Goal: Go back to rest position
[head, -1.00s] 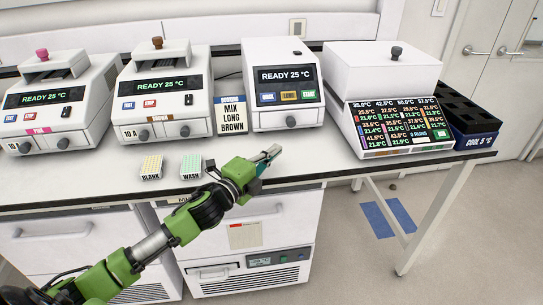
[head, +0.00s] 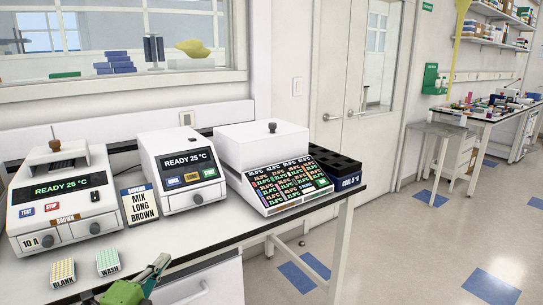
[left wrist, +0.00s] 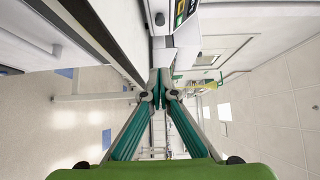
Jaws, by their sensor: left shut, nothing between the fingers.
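My left gripper (head: 156,268) shows at the bottom of the head view, at the front edge of the bench, to the right of the small WASH plate (head: 109,262). In the left wrist view its fingers (left wrist: 159,88) meet at the tips, with nothing seen between them. It is shut and empty. Most of the left arm is out of the head view. My right gripper is in neither view.
The bench (head: 215,240) holds a cycler marked brown (head: 66,205), a second cycler (head: 182,172), a multi-block unit (head: 268,170), a dark cooling block (head: 335,170) and a BLANK plate (head: 63,272). Open floor (head: 420,250) lies right. A side bench (head: 480,118) stands farther back.

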